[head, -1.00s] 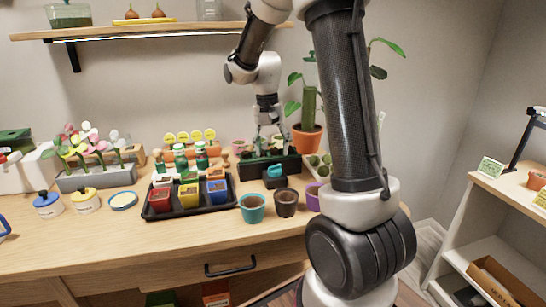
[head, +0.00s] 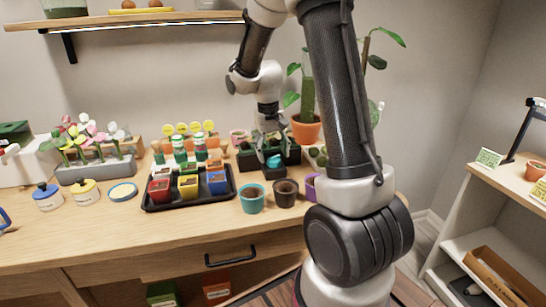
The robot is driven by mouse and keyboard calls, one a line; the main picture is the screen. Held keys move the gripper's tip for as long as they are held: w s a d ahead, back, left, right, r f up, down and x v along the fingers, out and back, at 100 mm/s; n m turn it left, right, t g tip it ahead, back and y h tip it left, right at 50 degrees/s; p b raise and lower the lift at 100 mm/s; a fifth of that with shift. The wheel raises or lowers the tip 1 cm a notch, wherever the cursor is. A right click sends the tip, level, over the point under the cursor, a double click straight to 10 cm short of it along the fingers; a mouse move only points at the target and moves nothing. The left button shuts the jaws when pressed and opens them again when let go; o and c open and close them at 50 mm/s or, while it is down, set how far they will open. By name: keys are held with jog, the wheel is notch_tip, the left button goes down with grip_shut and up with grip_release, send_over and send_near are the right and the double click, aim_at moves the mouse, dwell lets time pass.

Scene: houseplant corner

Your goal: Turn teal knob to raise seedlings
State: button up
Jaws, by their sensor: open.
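The teal knob (head: 274,161) is on the front of a dark planter box (head: 292,156) at the back right of the wooden bench. Small green seedlings (head: 246,147) show at the box's left end; the arm hides part of the others. My gripper (head: 271,148) points down from above, open, with its fingers low over the box and close to the knob. At this size I cannot tell whether the fingers touch the knob or stand around it.
A teal pot (head: 251,199) and a dark pot (head: 285,193) stand in front of the box. A potted plant (head: 306,130) stands behind right. A shelf (head: 150,20) hangs above.

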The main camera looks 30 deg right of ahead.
aim_at(270, 160)
jog(key=shift+d+f, duration=0.1)
jog(key=shift+f, duration=1.05)
jog(key=c, duration=1)
jog(key=shift+m, duration=1.5)
jog(key=shift+c, duration=0.2)
jog(key=o, duration=1)
jog(key=shift+o, duration=0.2)
notch_tip(270, 160, up, 12)
jog(key=shift+w+a, duration=0.25)
jog(key=shift+a, duration=0.2)
